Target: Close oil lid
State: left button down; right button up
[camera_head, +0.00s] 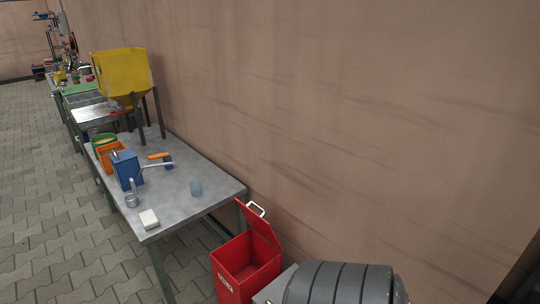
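A red metal bin (236,285) stands on the floor at the bottom middle, beside the near end of the workbench. Its red lid (262,228) is open and tilted up towards the wall, with a pale handle (257,208) at its upper edge. The inside of the bin shows through the open top. Small pale lettering on its front is too small to read. Neither of my grippers is in view.
A dark ribbed drum (340,285) stands right of the bin. Paved floor (50,230) is clear at left.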

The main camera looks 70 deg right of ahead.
aim_at(256, 222)
jog(key=i+z, duration=0.15)
jog(key=z, duration=0.3)
jog(key=i+z, duration=0.2)
jog(key=z, duration=0.3)
jog(key=i+z, duration=0.2)
jog(key=z, duration=0.25)
jog(key=i+j+z, duration=0.1)
jog(key=z, duration=0.4)
